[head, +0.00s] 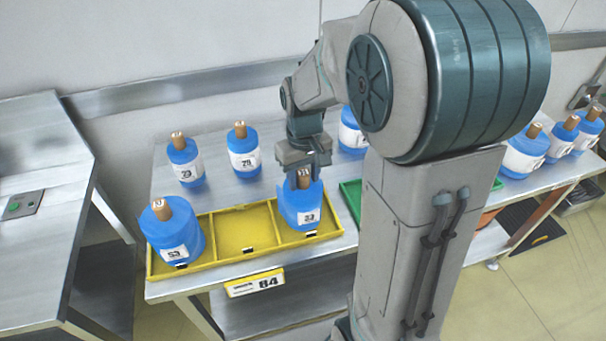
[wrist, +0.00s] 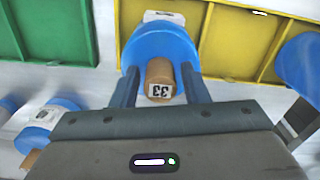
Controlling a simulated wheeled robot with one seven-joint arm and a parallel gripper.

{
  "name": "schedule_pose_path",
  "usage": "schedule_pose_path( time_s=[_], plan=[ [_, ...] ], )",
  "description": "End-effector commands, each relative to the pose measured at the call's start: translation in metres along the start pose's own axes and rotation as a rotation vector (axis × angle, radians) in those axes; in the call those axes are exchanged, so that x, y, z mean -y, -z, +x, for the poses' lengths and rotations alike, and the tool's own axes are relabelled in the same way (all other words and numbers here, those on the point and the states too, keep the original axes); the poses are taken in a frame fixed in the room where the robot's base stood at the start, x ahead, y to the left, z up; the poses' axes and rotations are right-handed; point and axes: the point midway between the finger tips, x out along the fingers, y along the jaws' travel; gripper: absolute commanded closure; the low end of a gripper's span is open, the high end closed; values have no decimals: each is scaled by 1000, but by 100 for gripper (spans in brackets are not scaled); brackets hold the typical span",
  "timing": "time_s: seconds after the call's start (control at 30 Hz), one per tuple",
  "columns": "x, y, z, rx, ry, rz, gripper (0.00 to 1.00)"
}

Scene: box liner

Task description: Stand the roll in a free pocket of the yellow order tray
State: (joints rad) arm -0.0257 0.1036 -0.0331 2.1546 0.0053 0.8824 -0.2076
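A blue roll with a brown core and a label reading 33 (head: 302,208) stands upright in the right pocket of the yellow order tray (head: 222,263), as far as I can see. In the wrist view the roll (wrist: 160,45) is over the tray's end pocket beside the green tray. My gripper (head: 304,172) is above it, pointing down. In the wrist view my gripper's fingers (wrist: 160,88) are on either side of the core, with narrow gaps showing, so it looks open. The tray's middle pocket (head: 247,232) is empty. Another blue roll (head: 174,230) fills the left pocket.
Two blue rolls (head: 185,160) (head: 243,150) stand on the table behind the yellow tray. A green tray (head: 351,195) lies to its right, partly hidden by my arm. More rolls (head: 525,150) stand at the table's right end. A separate metal bench (head: 40,160) is at left.

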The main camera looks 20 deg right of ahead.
Motion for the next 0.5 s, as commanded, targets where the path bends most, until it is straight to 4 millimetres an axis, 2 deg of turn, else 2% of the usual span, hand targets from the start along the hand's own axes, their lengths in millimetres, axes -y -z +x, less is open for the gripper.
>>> schedule_pose_path(
  time_s=[0.33, 0.5],
  plan=[
    [0, 0, -2, 0, 0, 0, 50],
    [0, 1, -21, -4, -1, 0, 50]
  ],
)
